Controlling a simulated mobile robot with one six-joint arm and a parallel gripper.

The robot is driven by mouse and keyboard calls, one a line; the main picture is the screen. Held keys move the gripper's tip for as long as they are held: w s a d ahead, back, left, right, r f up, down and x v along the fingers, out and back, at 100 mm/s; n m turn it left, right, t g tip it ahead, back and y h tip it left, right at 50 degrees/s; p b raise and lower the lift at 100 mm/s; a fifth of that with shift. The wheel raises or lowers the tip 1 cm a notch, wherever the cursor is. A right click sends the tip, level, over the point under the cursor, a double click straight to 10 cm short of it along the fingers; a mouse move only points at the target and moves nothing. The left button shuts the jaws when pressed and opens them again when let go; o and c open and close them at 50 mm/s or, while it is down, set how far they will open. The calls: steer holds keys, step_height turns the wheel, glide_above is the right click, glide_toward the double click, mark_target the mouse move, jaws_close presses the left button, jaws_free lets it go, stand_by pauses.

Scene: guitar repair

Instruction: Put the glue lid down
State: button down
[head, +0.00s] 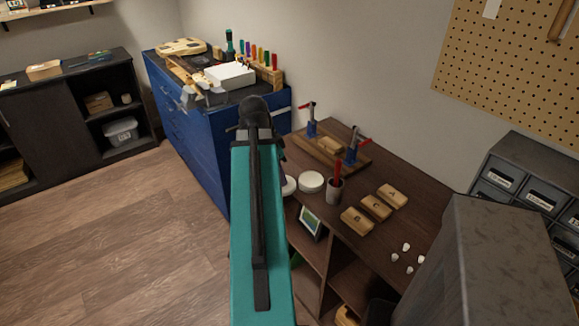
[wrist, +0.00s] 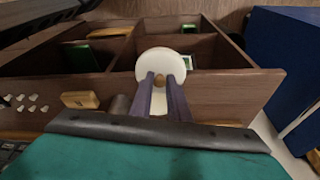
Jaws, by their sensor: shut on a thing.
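The glue lid (wrist: 160,62), a white disc with a small brass-coloured knob, is between the tips of my gripper (wrist: 162,84) in the wrist view. The purple fingers are shut on its knob, and its flat face shows. In the head view my arm hides the gripper. A white round edge (head: 290,186) shows beside the arm there, likely the lid. A white round thing (head: 311,181), perhaps the glue pot, stands on the dark wooden workbench (head: 379,231), just right of that edge. A white patch shows between my fingers in the wrist view; I cannot tell what it is.
A cup with red sticks (head: 335,191) stands close by on the right. Lettered wooden blocks (head: 375,207), small white pieces (head: 405,256) and clamps (head: 352,152) are on the bench. A blue cabinet (head: 200,140) is at the left. Bare wood shows around the blocks.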

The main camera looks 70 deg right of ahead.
steer(key=w+d+p, duration=0.1)
steer(key=d, duration=0.4)
steer(key=d+f+p, duration=0.1)
steer(key=d, duration=0.4)
steer(key=w+d+p, duration=0.1)
steer(key=d+p, duration=0.1)
steer(key=d, duration=0.3)
steer(key=shift+w+d+f, duration=0.2)
steer(key=shift+w+d, duration=0.15)
steer(key=shift+d, duration=0.05)
steer(key=shift+f, duration=0.15)
steer(key=shift+f+p, duration=0.65)
steer(key=shift+f, duration=1)
steer(key=shift+f, duration=0.15)
steer(key=c, duration=1.7)
jaws_free()
steer(key=shift+r, duration=0.25)
steer(key=shift+b+v, duration=1.25)
steer(key=shift+v, duration=4.7)
